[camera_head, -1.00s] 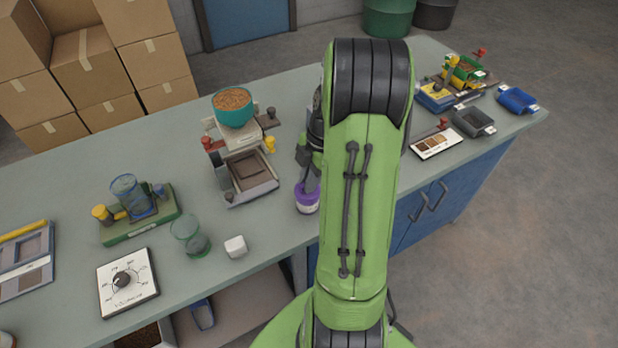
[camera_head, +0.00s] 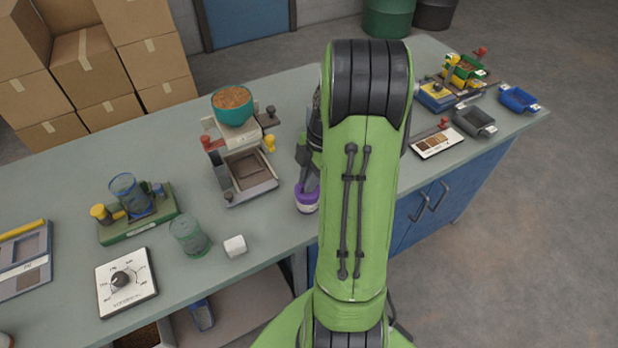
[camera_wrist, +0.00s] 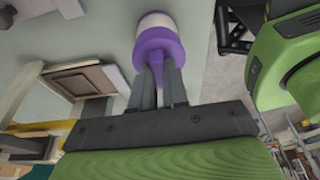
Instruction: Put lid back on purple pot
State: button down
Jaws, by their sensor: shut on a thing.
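The purple pot (camera_head: 306,207) stands near the front edge of the bench, left of my arm. It has a pale body under a purple top. In the wrist view its white body (camera_wrist: 155,20) shows beyond the purple lid (camera_wrist: 158,44). My gripper (camera_wrist: 158,75) is shut on the lid's purple knob, with one finger on each side. The lid is at the pot's top; I cannot tell if it is fully seated. In the head view my gripper (camera_head: 309,184) reaches down to the pot, and my arm hides part of it.
A filler with a teal bowl of grain (camera_head: 233,105) stands left of the pot. Sample trays (camera_head: 436,142) and blue scoops (camera_head: 518,99) are at right.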

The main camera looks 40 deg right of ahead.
dwell(0.3)
jog(key=c, duration=0.6)
grip_release()
jog(key=shift+r+p, duration=2.6)
jog(key=shift+r, duration=0.9)
grip_shut()
jog(key=shift+f, duration=0.1)
